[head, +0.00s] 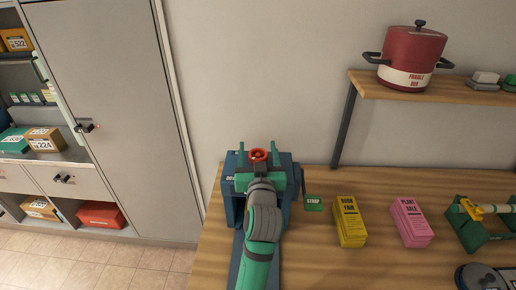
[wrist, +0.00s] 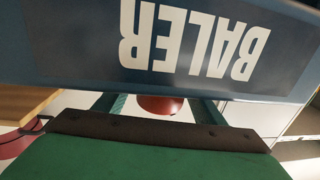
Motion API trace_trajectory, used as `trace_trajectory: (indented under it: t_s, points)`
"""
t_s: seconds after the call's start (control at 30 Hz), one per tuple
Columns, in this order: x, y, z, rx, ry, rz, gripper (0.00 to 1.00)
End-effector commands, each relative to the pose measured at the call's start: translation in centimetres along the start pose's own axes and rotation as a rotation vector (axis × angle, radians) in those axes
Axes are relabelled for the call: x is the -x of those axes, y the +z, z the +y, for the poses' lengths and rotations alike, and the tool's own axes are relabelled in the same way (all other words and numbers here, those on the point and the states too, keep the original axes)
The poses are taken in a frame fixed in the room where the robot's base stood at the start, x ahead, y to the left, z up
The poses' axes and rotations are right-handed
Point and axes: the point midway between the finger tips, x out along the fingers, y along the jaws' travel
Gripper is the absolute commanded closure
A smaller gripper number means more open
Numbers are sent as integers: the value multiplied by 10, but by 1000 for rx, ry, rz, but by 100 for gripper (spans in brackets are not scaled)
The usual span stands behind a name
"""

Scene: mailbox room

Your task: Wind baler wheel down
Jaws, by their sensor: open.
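The blue baler (head: 232,195) stands at the left end of the wooden table, partly hidden behind my arm. Its white BALER lettering appears upside down on the blue panel (wrist: 100,70) in the wrist view. The small red wheel (head: 258,155) is at the top of the baler. My gripper (head: 258,148) is open, with one green finger on each side of the wheel. The wrist view also shows the red wheel (wrist: 160,105) between the spread fingers, partly cut off by the blue panel and my palm. I cannot tell whether the fingers touch it.
A green strap tag (head: 313,204), yellow stack (head: 350,222) and pink stack (head: 411,223) lie right of the baler. A green stand (head: 480,236) is farther right. A red pot (head: 408,57) sits on the shelf (head: 440,91). A grey cabinet (head: 110,120) is left.

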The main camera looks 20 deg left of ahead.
Motion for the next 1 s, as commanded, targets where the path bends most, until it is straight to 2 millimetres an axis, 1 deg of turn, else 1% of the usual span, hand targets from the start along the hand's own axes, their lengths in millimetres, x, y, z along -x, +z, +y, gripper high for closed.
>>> trace_trajectory:
  t_s: [0.13,0.4,0.43,0.47,0.5,0.57,0.6,0.83,1.0]
  points:
    - [-8,0,-1,-1,-2,-1,37]
    - [-9,0,-1,0,-1,0,37]
    - [-9,0,-1,0,-1,0,41]
    - [-9,0,-1,0,-1,0,48]
    - [-9,0,-1,0,-2,0,58]
    - [-9,0,-2,0,-2,0,72]
    - [-9,0,-2,0,-2,0,78]
    - [-8,1,2,1,18,-3,78]
    - [-8,1,6,1,90,-4,78]
